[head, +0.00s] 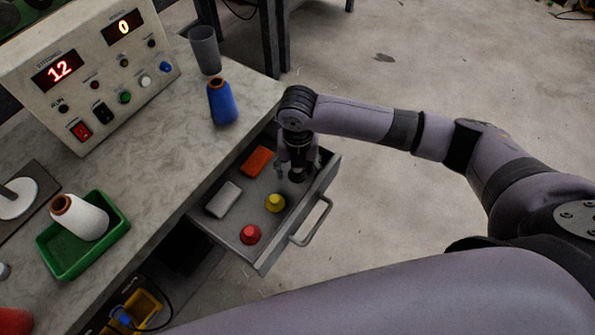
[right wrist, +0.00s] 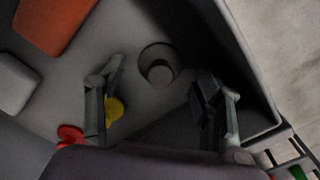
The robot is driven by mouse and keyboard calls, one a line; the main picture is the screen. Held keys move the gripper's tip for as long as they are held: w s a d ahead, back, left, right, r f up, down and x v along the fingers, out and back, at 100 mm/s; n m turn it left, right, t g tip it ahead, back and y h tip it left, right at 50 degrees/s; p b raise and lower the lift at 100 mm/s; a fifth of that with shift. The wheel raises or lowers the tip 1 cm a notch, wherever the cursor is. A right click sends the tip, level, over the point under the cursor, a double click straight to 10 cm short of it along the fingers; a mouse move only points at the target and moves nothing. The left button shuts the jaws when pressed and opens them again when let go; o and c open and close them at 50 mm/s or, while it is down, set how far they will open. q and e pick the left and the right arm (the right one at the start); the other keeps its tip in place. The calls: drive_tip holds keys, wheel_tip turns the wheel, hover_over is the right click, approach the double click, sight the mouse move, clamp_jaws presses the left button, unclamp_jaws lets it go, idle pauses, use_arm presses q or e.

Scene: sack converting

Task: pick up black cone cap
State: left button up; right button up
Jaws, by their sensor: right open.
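The black cone cap (right wrist: 160,72) stands on the floor of the open drawer (head: 240,232), near its far right corner. It looks dark grey, with a round flange and a raised middle, and in the head view it shows as a dark spot (head: 297,176) beneath my right gripper (head: 297,167). My right gripper is open and points down into the drawer. In the right wrist view its fingers (right wrist: 155,84) stand apart on either side of the cap, with nothing between the tips touching it visibly. My left gripper is out of view.
The drawer also holds an orange block (head: 257,161), a pale grey block (head: 223,199), a yellow cap (head: 275,203) and a red cap (head: 250,234). Drawer walls stand close to my right gripper. A blue yarn cone (head: 222,103) and grey cup (head: 205,50) stand on the bench.

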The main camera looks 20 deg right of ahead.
drive_tip(key=shift+c, duration=0.2)
drive_tip(key=shift+c, duration=1.2)
drive_tip(key=c, duration=0.6)
